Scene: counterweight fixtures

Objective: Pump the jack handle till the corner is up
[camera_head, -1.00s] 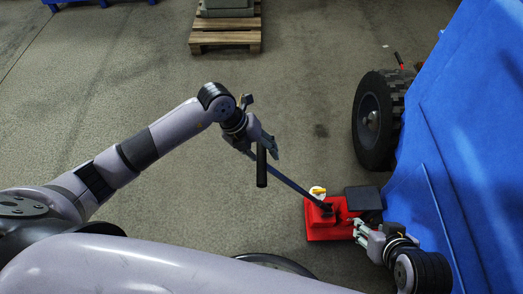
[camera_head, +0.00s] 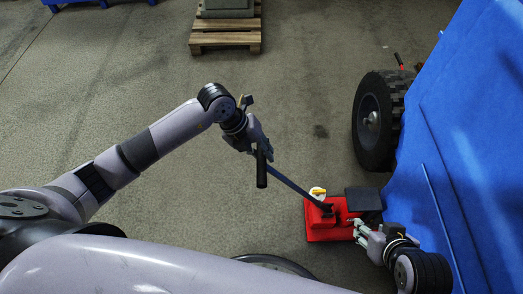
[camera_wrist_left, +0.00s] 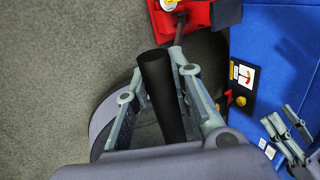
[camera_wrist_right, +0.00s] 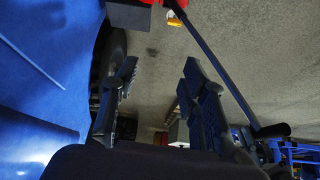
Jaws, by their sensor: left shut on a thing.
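The red jack (camera_head: 322,232) sits on the floor beside the blue machine. Its long dark handle (camera_head: 295,187) slants up toward the left and ends in a black grip. My left gripper (camera_head: 261,150) is shut on the jack handle; in the left wrist view the black grip (camera_wrist_left: 160,92) lies between its fingers. My right gripper (camera_head: 368,236) is beside the jack's right side, near the blue machine. In the right wrist view its fingers (camera_wrist_right: 160,76) stand apart with nothing between them. Contact under the machine's corner is hidden.
The blue machine (camera_head: 465,130) fills the right side, with a black wheel (camera_head: 372,118) beyond the jack. A white and yellow gauge-like part (camera_head: 317,193) sits on the jack. A loaded wooden pallet (camera_head: 225,38) stands far off. The floor left of the jack is clear.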

